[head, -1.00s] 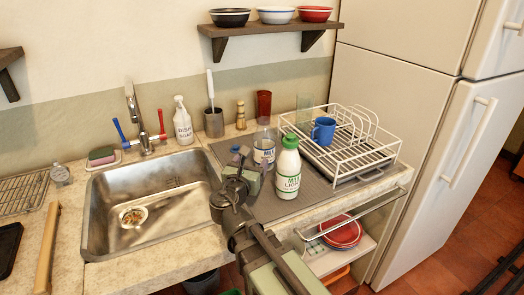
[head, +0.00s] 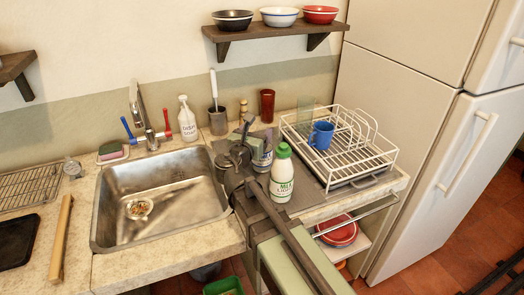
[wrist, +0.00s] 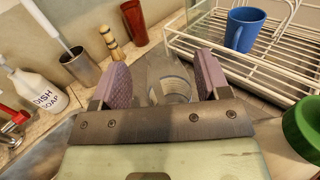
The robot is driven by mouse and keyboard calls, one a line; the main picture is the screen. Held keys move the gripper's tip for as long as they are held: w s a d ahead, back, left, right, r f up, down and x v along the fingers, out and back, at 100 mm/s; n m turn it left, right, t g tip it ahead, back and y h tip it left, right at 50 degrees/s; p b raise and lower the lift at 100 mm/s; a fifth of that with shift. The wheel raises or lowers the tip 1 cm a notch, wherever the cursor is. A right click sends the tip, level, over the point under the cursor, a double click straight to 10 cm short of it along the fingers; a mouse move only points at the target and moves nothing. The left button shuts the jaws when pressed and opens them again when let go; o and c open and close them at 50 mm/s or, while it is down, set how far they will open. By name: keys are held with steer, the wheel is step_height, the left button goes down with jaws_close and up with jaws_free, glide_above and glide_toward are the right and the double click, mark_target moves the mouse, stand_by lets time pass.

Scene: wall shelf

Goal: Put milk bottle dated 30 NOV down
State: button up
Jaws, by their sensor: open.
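A milk bottle with a green cap and a green-lettered label (head: 283,178) stands upright on the grey mat beside the sink. A second, clear milk bottle with a blue-lettered label (head: 264,158) stands just behind it, partly hidden by my arm. No date is readable on either bottle. My gripper (wrist: 163,80) is open. In the wrist view the clear bottle (wrist: 176,88) shows between its two purple finger pads, with a gap visible beside them. The green cap (wrist: 304,128) shows at the right edge, outside the fingers.
A white wire rack (head: 345,152) with a blue mug (head: 321,135) stands right of the bottles. A red cup (head: 267,106), a utensil pot (head: 217,121) and a dish soap bottle (head: 187,121) line the wall. The sink (head: 160,205) is left.

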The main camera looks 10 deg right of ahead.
mark_target(260, 127)
steer(key=x, duration=0.5)
steer(key=shift+f, duration=0.15)
steer(key=shift+s, duration=0.1)
jaws_close()
